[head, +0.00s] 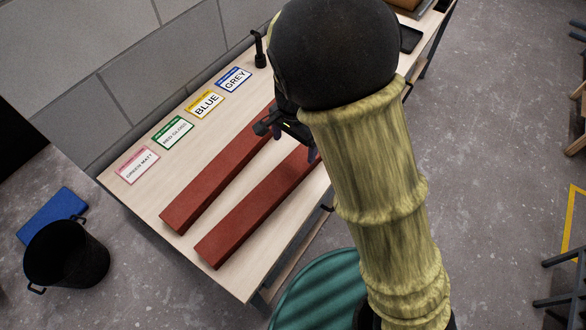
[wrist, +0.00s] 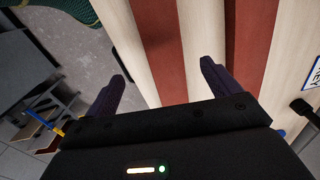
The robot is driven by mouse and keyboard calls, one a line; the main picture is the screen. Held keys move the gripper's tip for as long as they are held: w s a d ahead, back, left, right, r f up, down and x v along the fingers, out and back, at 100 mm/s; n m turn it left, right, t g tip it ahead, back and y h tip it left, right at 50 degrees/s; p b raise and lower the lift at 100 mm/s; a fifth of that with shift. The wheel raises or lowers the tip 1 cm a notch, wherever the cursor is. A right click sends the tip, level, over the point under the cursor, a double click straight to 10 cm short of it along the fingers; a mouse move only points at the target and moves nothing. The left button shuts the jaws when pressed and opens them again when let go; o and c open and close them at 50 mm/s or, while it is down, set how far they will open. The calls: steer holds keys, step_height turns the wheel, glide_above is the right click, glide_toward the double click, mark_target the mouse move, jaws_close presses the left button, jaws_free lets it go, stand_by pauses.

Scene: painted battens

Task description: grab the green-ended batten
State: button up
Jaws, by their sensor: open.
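Two long red battens lie side by side on the pale table, the far batten (head: 215,172) and the near batten (head: 250,215). Their visible ends are red and I see no green on either; their other ends are hidden behind my arm. My gripper (head: 296,146) is open and empty over the battens. In the wrist view the near batten (wrist: 158,40) runs between the fingers of my gripper (wrist: 163,72), and the far batten (wrist: 246,45) lies to the right of them. Whether the fingers reach down beside the near batten, I cannot tell.
Cards reading green matt (head: 137,166), red gloss (head: 173,132), blue (head: 205,104) and grey (head: 234,79) lie along the table's wall side. A black bin (head: 66,254) and a teal drum (head: 318,292) stand on the floor. The table (head: 122,190) has clear surface around the battens' near ends.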

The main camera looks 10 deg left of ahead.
mark_target(293, 165)
step_height(293, 165, down, 7)
steer(key=shift+r, duration=0.1)
stand_by(0.3)
steer(key=shift+w+a+f+p, duration=0.1)
steer(key=shift+w+f+p, duration=0.05)
steer(key=shift+f, duration=1.15)
steer(key=shift+w+a+f+p, duration=0.1)
steer(key=shift+f+p, duration=0.05)
steer(key=shift+f, duration=1.15)
steer(key=c, duration=1.8)
steer(key=shift+c, duration=0.2)
steer(key=shift+r, duration=0.15)
